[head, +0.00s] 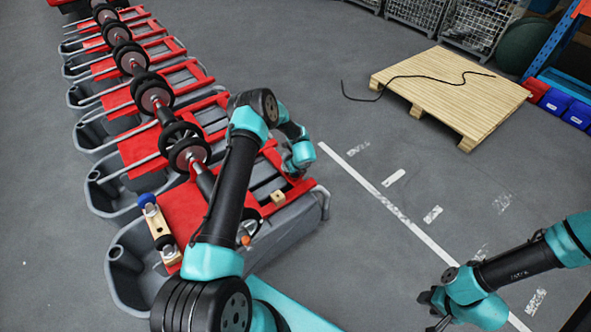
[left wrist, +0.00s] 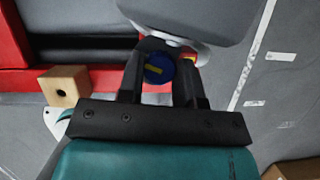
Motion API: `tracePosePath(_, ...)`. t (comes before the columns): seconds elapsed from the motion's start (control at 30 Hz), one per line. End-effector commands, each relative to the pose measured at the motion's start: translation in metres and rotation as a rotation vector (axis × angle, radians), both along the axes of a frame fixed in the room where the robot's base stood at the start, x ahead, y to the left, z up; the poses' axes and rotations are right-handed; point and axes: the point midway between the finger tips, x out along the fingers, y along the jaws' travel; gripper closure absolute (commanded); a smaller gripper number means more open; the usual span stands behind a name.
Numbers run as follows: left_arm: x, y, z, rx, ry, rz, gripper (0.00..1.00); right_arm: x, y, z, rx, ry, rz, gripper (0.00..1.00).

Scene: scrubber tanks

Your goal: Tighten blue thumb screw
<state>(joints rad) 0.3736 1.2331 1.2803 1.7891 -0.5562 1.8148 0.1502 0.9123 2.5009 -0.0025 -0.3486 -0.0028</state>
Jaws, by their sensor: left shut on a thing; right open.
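The blue thumb screw (left wrist: 153,75), with a yellow bar across its face, sits between the fingers of my left gripper (left wrist: 165,62) in the left wrist view. The left gripper is shut on it, below a grey rounded part of the tank. In the head view my left gripper (head: 296,174) is at the right end of the nearest scrubber tank (head: 290,232), and the screw cannot be made out there. My right gripper (head: 436,304) is open and empty over the floor at the lower right. Another blue knob (head: 146,201) shows on the tank's left side.
A wooden block (head: 278,197) sits on the tank near the left gripper; it also shows in the left wrist view (left wrist: 64,88). More red-topped tanks line up behind. A wooden pallet (head: 450,92) with a black cable lies at the back right. The floor between is clear.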

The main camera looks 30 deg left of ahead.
Motion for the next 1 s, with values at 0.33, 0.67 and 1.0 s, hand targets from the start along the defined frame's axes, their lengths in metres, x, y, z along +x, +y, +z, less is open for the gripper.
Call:
tracePosePath(0.33,-0.0011,0.0020,0.0006,-0.001,-0.001,-0.311,0.91,0.0000,0.0000,0.0000,0.000,0.000,0.000,0.57)
tracePosePath(0.67,-0.0011,0.0013,0.0006,0.001,-0.001,-0.397,0.91,0.0000,0.0000,0.0000,0.000,0.000,0.000,0.57)
tracePosePath(1.0,-0.0012,0.0014,0.0004,0.001,0.000,-0.395,0.47,0.0000,0.0000,0.0000,0.000,0.000,0.000,0.57)
